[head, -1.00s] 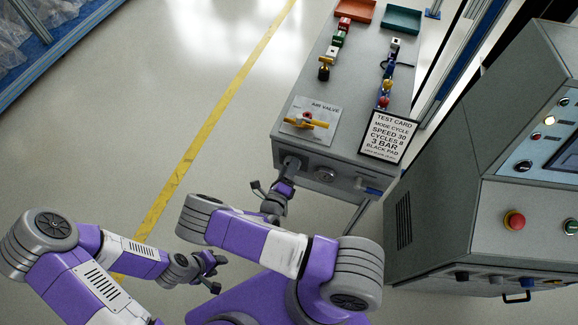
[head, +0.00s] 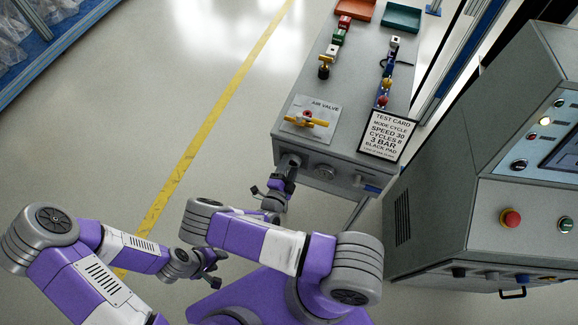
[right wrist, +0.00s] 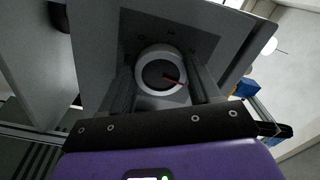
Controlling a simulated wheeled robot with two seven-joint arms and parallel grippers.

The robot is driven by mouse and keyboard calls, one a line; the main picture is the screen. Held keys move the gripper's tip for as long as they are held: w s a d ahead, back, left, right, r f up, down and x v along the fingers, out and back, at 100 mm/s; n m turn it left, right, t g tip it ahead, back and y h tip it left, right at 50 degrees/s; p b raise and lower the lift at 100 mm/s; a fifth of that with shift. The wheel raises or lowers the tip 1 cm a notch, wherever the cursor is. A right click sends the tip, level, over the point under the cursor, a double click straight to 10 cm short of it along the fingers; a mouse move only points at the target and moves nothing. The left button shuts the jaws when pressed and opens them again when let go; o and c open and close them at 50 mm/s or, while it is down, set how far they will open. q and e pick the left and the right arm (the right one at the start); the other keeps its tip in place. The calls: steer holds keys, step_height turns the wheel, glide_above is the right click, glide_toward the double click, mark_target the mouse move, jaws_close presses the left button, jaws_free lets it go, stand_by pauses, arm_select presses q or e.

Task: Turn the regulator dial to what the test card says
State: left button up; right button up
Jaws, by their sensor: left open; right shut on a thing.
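The test card (head: 388,134) lies on the bench top at its front right corner. It reads mode cycle, speed 30, cycles 8, 3 bar, black pad. The regulator dial (right wrist: 161,71) shows in the right wrist view as a pale ring with a dark centre and a red pointer aimed right and slightly down. My right gripper (right wrist: 163,88) is shut on the dial, one finger on each side. In the head view my right gripper (head: 287,166) is at the bench's front face. My left gripper (head: 212,268) is open, empty, away from the bench.
A yellow-handled air valve (head: 307,121) is on the bench top above the dial. A control cabinet (head: 440,190) with a red button (head: 511,218) stands at right. Floor at left is clear.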

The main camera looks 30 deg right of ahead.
steer(key=shift+n, duration=0.6)
steer(key=shift+f, duration=0.1)
steer(key=o, duration=1.1)
steer(key=shift+c, duration=0.2)
steer(key=shift+a, duration=0.1)
steer(key=p+v, duration=0.1)
steer(key=v, duration=0.6)
steer(key=shift+s, duration=0.2)
